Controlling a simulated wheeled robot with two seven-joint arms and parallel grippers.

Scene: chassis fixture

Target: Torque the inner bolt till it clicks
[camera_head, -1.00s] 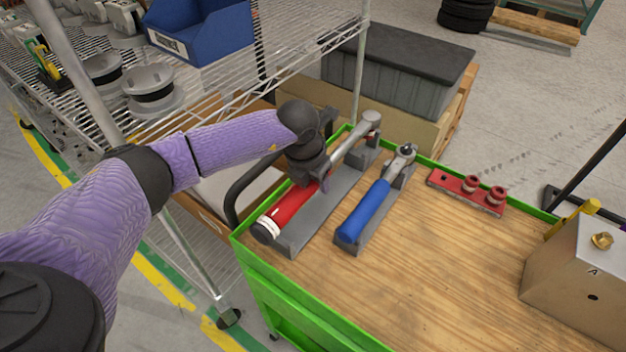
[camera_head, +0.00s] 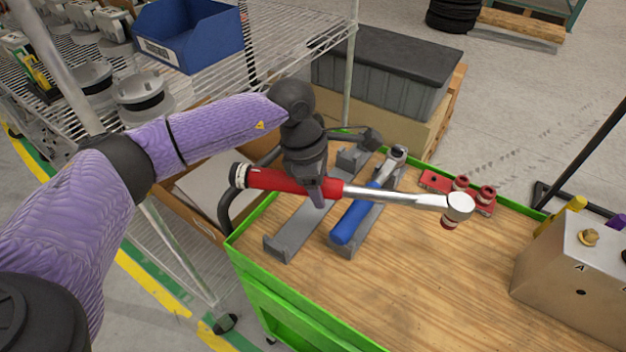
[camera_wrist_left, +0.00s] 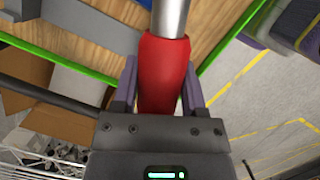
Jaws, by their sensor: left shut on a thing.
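My left gripper (camera_head: 318,194) is shut on the red handle of a torque wrench (camera_head: 275,180). The wrench is lifted above the cart, about level across the picture, its silver head at the right end. Its red handle and silver shaft also show between the fingers in the left wrist view (camera_wrist_left: 163,70). A silver-grey fixture block (camera_head: 560,283) stands at the right edge of the cart, with a brass bolt (camera_head: 589,237) on its top and the letter A on its face. A second letter is cut off by the frame edge. My right gripper is not in view.
An empty grey cradle (camera_head: 285,245) lies under the wrench. A blue-handled ratchet (camera_head: 350,220) rests in the cradle beside it. A red socket rail (camera_head: 435,181) lies behind. The cart's green rim (camera_head: 240,262) surrounds bare wood in front. A wire shelf stands at left.

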